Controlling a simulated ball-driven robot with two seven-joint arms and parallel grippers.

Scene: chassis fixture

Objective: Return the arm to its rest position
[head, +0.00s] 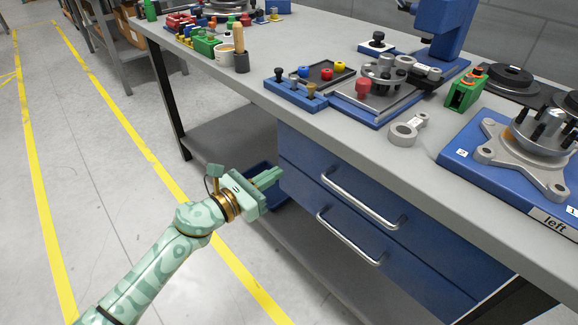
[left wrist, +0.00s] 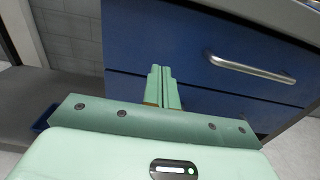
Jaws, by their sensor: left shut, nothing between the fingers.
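My left arm comes in from the lower left in the head view, mint green with darker patches. Its left gripper (head: 268,177) is in front of the workbench, below the tabletop edge and left of the blue drawers. The fingers are together and hold nothing. In the left wrist view the shut gripper fingers (left wrist: 163,88) point toward the blue drawer front (left wrist: 135,45). I cannot tell from these views whether the fingertips touch it. My right gripper is not in view.
The workbench (head: 290,112) carries a blue fixture base (head: 462,150), a grey ring-ended part (head: 404,133) and a green-orange block (head: 465,90). Drawer handles (head: 360,200) stick out on the right. A blue bin (head: 262,172) sits behind the gripper. Floor at left is clear.

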